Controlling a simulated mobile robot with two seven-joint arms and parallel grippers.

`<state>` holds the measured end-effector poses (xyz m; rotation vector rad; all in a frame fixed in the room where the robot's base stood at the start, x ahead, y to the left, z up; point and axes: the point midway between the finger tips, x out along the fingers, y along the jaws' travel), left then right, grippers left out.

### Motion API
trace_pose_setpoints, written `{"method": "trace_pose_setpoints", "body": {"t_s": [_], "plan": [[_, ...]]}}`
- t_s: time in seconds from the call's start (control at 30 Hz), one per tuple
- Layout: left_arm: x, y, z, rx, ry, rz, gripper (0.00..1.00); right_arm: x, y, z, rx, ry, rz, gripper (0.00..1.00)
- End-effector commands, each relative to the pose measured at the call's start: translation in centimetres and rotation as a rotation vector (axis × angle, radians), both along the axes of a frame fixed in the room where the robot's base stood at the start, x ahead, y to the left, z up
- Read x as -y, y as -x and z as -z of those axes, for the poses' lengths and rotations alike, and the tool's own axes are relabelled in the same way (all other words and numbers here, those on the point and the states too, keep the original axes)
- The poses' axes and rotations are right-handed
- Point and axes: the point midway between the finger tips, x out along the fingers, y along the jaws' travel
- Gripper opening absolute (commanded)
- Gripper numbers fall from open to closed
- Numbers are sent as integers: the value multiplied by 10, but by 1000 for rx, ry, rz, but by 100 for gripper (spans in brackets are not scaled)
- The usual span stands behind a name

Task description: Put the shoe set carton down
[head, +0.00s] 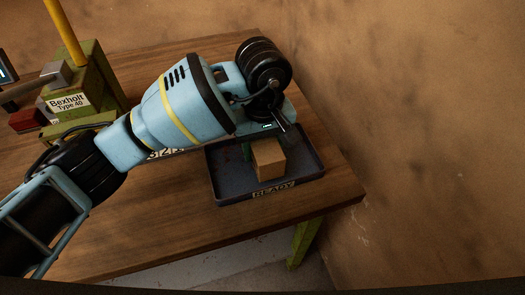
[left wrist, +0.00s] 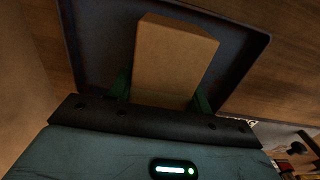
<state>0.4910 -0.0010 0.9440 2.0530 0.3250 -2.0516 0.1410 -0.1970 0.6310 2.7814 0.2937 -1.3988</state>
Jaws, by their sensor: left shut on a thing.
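The shoe set carton (head: 269,160) is a small plain brown box. It is in the dark tray (head: 228,191) labelled READY, near the tray's middle. My left gripper (head: 250,149) is above the tray and shut on the carton. In the left wrist view, the carton (left wrist: 172,62) is between the green fingers of my left gripper (left wrist: 160,92), with the tray (left wrist: 90,60) behind it. I cannot tell whether the carton's underside touches the tray floor. My right gripper is not in view.
The tray stands on a wooden table (head: 180,225) near its right end. A green Bexholt Type 40 machine (head: 90,85) with a yellow lever stands at the back left. A brown wall (head: 430,120) rises behind and right. My left arm covers much of the table.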

Motion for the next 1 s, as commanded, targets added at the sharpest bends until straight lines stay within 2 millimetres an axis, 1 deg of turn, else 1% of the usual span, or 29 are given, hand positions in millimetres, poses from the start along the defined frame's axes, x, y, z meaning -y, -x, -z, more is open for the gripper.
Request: {"method": "trace_pose_setpoints", "body": {"t_s": [0.1, 0.2, 0.47, 0.63, 0.67, 0.8, 1.0], "plan": [[0, 0, 14, 1, 2, -1, 7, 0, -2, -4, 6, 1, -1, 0], [0, 0, 19, 3, 1, 0, 7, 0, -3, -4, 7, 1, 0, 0], [0, 0, 21, 3, 1, 0, 7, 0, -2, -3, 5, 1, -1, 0], [0, 0, 25, 3, 1, 0, 7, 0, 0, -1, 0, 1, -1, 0], [0, 0, 26, 0, 0, 0, 52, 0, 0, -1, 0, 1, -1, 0], [0, 0, 25, 1, 0, 0, 71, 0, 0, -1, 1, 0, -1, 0], [0, 0, 25, 0, 0, 0, 72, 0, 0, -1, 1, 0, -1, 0]]}}
